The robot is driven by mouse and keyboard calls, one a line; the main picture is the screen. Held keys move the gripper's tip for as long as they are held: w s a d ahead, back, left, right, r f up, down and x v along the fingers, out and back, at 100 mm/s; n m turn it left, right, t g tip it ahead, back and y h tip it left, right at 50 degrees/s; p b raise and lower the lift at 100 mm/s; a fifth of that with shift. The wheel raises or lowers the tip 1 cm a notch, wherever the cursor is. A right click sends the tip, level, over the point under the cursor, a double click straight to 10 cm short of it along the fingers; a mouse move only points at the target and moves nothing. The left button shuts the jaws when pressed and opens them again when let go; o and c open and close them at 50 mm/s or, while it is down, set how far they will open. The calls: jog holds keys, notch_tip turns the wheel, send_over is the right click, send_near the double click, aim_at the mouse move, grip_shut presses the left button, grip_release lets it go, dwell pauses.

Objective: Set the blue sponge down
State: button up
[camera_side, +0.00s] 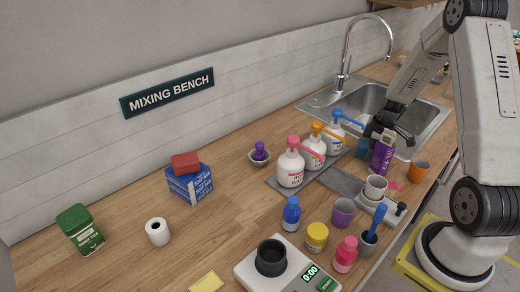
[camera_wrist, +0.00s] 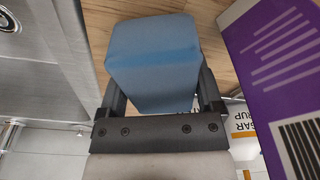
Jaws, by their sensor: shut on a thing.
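The blue sponge (camera_wrist: 155,65) is a plain block that sits between the two dark fingers of my gripper (camera_wrist: 160,92) in the wrist view. My gripper is shut on it. In the side view my gripper (camera_side: 374,137) is at the front edge of the sink, and the sponge (camera_side: 362,148) shows just below it, low over the wooden counter. Part of the sponge is hidden by the fingers and the purple carton. I cannot tell whether its underside touches the counter.
A purple carton (camera_side: 382,155) stands close beside the sponge and shows large in the wrist view (camera_wrist: 280,70). The sink (camera_side: 435,118) lies just behind. Pump bottles (camera_side: 313,152) stand to the left. An orange cup (camera_side: 418,171) and grey cup (camera_side: 375,188) are nearby.

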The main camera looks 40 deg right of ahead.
jog(key=shift+f, duration=0.15)
jog(key=o, duration=1)
jog(key=shift+c, duration=0.2)
notch_tip(320, 180, up, 12)
jog(key=s, duration=0.1)
jog(key=shift+s+d, duration=0.3)
jog(key=shift+s, duration=0.05)
